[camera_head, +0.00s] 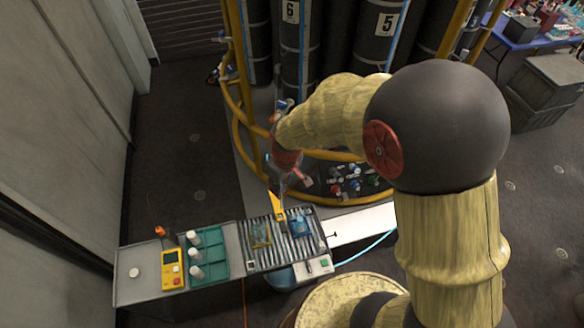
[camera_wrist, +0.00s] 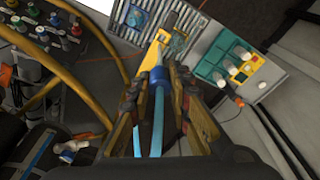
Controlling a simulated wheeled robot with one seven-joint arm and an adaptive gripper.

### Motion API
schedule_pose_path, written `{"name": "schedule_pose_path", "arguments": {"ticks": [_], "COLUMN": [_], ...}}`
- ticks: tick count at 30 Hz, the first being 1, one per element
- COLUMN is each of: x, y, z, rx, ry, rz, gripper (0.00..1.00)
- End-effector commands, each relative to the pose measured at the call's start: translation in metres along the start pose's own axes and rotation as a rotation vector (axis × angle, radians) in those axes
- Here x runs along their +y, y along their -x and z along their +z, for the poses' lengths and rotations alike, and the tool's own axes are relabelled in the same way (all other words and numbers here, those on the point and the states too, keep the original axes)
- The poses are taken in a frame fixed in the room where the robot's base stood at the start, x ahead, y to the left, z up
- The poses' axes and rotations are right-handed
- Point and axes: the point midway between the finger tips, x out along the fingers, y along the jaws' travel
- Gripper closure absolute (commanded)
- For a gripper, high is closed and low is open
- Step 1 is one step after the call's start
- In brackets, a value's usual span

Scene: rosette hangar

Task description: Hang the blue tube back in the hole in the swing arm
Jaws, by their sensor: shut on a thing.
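The blue tube (camera_wrist: 158,100) shows in the wrist view between the two fingers of my gripper (camera_wrist: 159,86). My gripper is shut on it. A darker blue collar and a pale tip are at its far end, and a light blue length runs back toward the wrist. In the head view my gripper (camera_head: 287,182) points down above the far edge of the roller bench, and the tube cannot be made out there. A yellow arm-like piece (camera_head: 275,204), also in the wrist view (camera_wrist: 168,22), lies just beyond the tube's tip. I cannot make out a hole in it.
Yellow rails (camera_head: 240,122) and dark numbered cylinders (camera_head: 380,35) stand behind. A wall closes the left side.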

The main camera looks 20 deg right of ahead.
Motion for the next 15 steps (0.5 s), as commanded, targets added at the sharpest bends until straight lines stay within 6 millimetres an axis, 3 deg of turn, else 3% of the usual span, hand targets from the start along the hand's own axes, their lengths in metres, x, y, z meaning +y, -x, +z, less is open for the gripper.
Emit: {"name": "schedule_pose_path", "arguments": {"ticks": [3,15], "x": [-0.014,-0.006], "y": [-0.005,-0.027], "z": [0.004,-0.001], "rx": [-0.005,-0.002], "ry": [-0.042,-0.127], "rz": [0.006,0.020], "gripper": [0.99,0.99]}}
